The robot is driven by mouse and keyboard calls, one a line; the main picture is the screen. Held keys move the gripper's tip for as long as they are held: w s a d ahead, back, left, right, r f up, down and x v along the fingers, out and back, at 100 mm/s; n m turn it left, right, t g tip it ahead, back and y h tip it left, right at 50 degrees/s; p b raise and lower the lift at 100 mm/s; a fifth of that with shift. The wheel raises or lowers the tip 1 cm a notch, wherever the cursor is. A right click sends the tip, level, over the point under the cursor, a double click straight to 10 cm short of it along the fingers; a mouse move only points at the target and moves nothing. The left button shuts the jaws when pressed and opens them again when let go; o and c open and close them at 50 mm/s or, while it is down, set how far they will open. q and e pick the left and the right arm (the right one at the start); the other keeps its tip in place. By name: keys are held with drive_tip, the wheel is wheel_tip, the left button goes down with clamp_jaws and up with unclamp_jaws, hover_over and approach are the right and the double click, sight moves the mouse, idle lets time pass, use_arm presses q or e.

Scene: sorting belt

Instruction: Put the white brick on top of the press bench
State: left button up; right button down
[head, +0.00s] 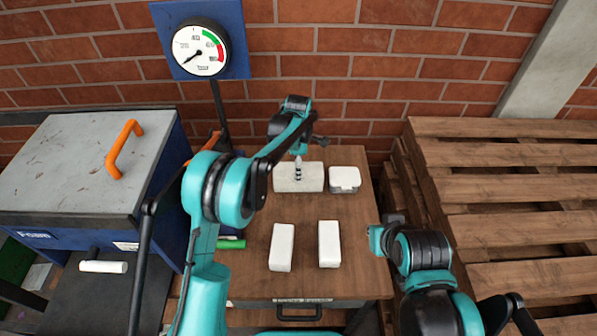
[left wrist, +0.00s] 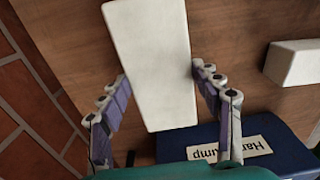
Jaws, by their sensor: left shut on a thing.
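My left gripper (left wrist: 158,85) has its fingers closed on the two long sides of a white brick (left wrist: 150,50). In the head view the white brick (head: 312,178) lies crosswise at the back of the wooden table, partly behind a finger of my left gripper (head: 298,168). I cannot tell whether it touches the tabletop.
A blue hand pump box (left wrist: 285,152) shows in the wrist view. A gauge (head: 200,50) stands behind; pallets (head: 500,190) are stacked right.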

use_arm(q)
drive_tip(key=shift+f, duration=0.4)
use_arm(e)
drive_tip(key=shift+f, duration=0.15)
use_arm(q)
drive_tip(key=shift+f, duration=0.2)
drive_tip(key=o, duration=1.9)
use_arm(e)
drive_tip(key=shift+f, duration=0.1)
use_arm(q)
drive_tip(key=shift+r, duration=0.1)
